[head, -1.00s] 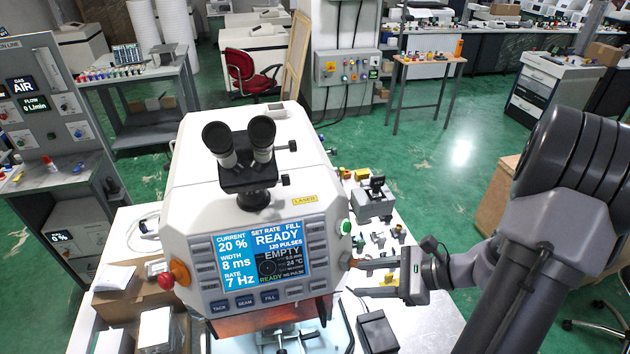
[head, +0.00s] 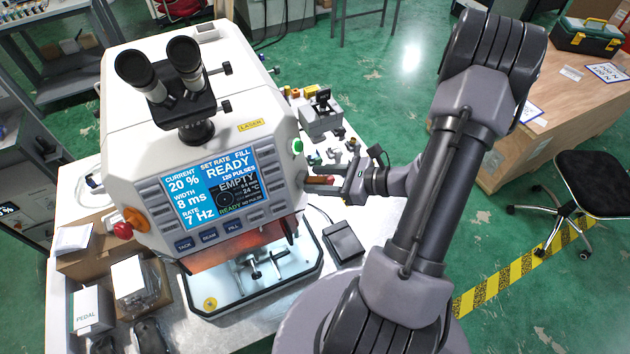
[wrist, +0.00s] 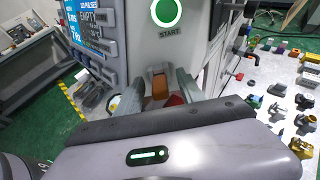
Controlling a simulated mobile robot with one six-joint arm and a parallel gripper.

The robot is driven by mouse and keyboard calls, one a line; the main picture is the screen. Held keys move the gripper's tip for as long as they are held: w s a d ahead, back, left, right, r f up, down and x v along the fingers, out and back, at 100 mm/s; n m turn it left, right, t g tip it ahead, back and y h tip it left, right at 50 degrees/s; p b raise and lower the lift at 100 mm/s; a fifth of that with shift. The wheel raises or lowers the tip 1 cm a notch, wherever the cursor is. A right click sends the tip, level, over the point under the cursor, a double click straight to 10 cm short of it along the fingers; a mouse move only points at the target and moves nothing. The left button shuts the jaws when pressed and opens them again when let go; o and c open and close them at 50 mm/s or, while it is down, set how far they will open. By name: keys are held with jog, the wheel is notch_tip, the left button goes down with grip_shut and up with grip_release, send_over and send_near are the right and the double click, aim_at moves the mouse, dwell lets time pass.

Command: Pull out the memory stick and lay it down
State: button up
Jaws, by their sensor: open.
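The laser machine (head: 262,106), white with a blue screen, stands on the bench. My gripper (head: 309,184) is beside its right side panel, fingers pointing at the panel. In the wrist view my gripper (wrist: 158,86) is open, one finger on each side of a small orange-brown piece with a grey end at the panel, below the green START button (wrist: 166,12). This piece may be the memory stick (wrist: 160,88). A red part (wrist: 177,100) shows close by, near the right finger. I cannot tell whether the fingers touch either piece.
Several small metal and coloured parts (wrist: 302,101) lie on the bench to the right in the wrist view. A grey fixture (head: 320,116) stands behind my gripper. A dark box (head: 343,242) with a cable is on the bench in front.

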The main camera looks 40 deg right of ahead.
aim_at(325, 181)
jog(key=shift+c, duration=0.4)
grip_shut()
jog(key=shift+s, duration=0.1)
jog(key=shift+p+v, duration=0.7)
jog(key=shift+v, duration=1.9)
jog(key=shift+f, duration=0.1)
notch_tip(325, 181, up, 7)
jog(key=p, duration=0.4)
jog(key=shift+f, duration=0.15)
